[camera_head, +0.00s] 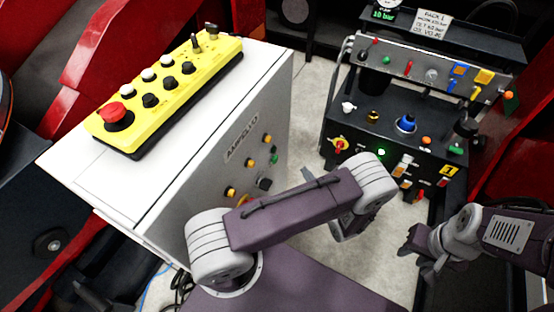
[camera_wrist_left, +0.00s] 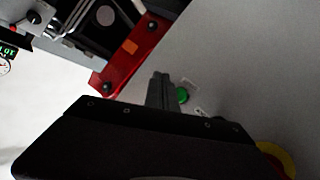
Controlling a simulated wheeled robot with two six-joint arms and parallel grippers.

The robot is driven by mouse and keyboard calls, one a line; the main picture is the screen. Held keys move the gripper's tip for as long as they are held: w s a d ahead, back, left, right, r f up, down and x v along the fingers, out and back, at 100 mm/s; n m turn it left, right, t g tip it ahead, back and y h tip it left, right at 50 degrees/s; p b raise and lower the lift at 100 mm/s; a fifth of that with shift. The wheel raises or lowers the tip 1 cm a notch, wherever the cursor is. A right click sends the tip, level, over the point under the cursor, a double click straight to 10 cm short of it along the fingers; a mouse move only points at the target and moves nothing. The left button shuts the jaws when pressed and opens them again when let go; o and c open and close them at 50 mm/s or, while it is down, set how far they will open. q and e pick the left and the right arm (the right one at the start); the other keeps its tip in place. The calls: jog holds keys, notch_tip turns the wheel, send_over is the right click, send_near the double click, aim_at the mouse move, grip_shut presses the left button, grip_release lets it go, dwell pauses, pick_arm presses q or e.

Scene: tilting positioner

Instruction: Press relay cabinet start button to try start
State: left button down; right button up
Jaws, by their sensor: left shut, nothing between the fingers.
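The white relay cabinet (camera_head: 215,185), labelled AMPELIO, stands left of centre in the head view. Its side face carries yellow-orange lamps, a black knob (camera_head: 265,184) and a small green button (camera_head: 246,160). In the left wrist view my left gripper (camera_wrist_left: 161,78) is shut and empty, its fingers pointing at the pale panel. A green button (camera_wrist_left: 182,95) shows just right of the fingers; I cannot tell whether they touch the panel.
A yellow control box (camera_head: 165,92) with a red mushroom button lies on the cabinet top. A black control rack (camera_head: 400,120) with a lit green lamp stands at the right. A yellow ring (camera_wrist_left: 275,160) shows in the left wrist view. Grey floor lies between cabinet and rack.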

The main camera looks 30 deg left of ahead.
aim_at(276, 159)
pick_arm(q)
jog(key=a+p, duration=0.1)
jog(key=a, duration=0.6)
jog(key=shift+s+a, duration=0.25)
jog(key=shift+a, duration=0.1)
dwell(1.6)
jog(key=shift+a, duration=0.4)
jog(key=shift+a+p, duration=0.35)
jog(key=shift+a, duration=0.1)
dwell(0.6)
jog(key=shift+d, duration=0.9)
